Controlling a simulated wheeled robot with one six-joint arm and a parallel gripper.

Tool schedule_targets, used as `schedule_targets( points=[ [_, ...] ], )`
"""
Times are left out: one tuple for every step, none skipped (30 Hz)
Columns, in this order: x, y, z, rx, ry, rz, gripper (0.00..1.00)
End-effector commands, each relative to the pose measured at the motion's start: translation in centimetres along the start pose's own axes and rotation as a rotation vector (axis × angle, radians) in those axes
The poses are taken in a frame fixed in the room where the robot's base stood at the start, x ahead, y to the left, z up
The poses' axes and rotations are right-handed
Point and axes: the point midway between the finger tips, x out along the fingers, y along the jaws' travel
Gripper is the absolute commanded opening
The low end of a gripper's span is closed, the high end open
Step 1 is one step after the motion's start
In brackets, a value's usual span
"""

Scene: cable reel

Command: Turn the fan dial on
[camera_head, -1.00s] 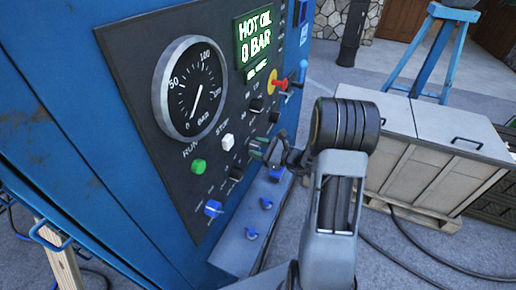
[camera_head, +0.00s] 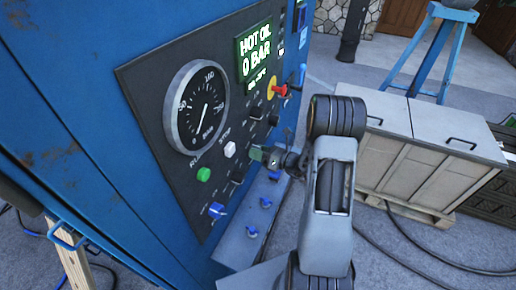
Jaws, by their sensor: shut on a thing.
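The dark control panel (camera_head: 158,108) is on the front of the blue cabinet. It carries a black dial (camera_head: 256,112), another black dial (camera_head: 237,176) and a blue dial (camera_head: 217,209). Their small labels are too blurred to tell which is the fan dial. My gripper (camera_head: 262,155) is at the panel's lower right, shut on what seems to be a dial there. The gripper's dark green-grey fingers cover that dial, so its pointer setting is hidden.
A round gauge (camera_head: 197,106), a green display (camera_head: 254,50), a green button (camera_head: 204,174), a white button (camera_head: 230,149) and a red-yellow switch (camera_head: 277,89) are close by. Blue valve handles (camera_head: 251,232) stick up below. Pale cabinets (camera_head: 440,135) stand at right.

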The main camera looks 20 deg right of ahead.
Motion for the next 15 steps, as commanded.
schedule_targets(
  points=[
    [0.00,0.13,0.26,0.034,0.000,0.000,0.20],
    [0.00,0.12,0.24,0.056,0.000,0.000,0.20],
    [0.00,0.12,0.23,0.083,0.000,0.000,0.20],
    [0.00,0.12,0.24,0.101,0.000,0.000,0.20],
    [0.00,0.12,0.23,0.120,0.000,0.000,0.20],
    [0.00,0.12,0.21,0.142,0.000,0.000,0.20],
    [0.00,0.11,0.19,0.158,0.000,0.000,0.20],
    [0.00,0.10,0.17,0.173,0.000,0.000,0.20],
    [0.00,0.09,0.15,0.191,0.000,0.000,0.20],
    [0.00,0.09,0.14,0.203,0.000,0.000,0.20],
    [0.00,0.08,0.14,0.214,0.000,0.000,0.20],
    [0.00,0.08,0.13,0.228,0.000,0.000,0.20],
    [0.00,0.07,0.13,0.237,0.000,0.000,0.20],
    [0.00,0.07,0.12,0.244,0.000,0.000,0.20],
    [0.00,0.06,0.11,0.253,0.000,0.000,0.20]
  ],
)
